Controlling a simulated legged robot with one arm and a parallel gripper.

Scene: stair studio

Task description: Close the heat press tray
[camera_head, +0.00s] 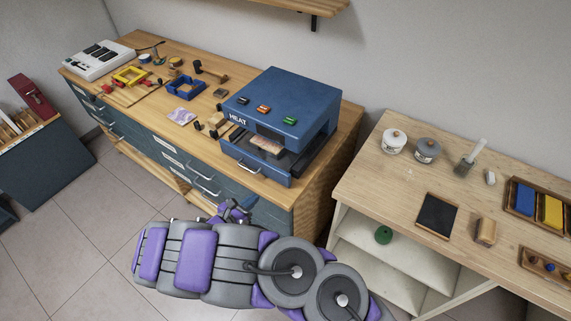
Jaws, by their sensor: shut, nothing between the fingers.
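The heat press (285,100) is a blue box marked HEAT, on the right end of the wooden-topped drawer bench. Its tray (254,162) sticks out of the front, with a light handle (232,158) on its front face and a dark inside. A small tan piece (268,144) shows in the opening above the tray. My gripper (236,208) is in front of the bench, below the tray and apart from it in the picture. It is shut and empty. My arm hides part of the drawers.
Tools, a blue frame (187,87) and a yellow frame (130,76) lie left of the press. A lighter table (390,165) on the right holds jars (394,141), a dark pad (437,215) and colour trays. The tiled floor (85,215) at left is open.

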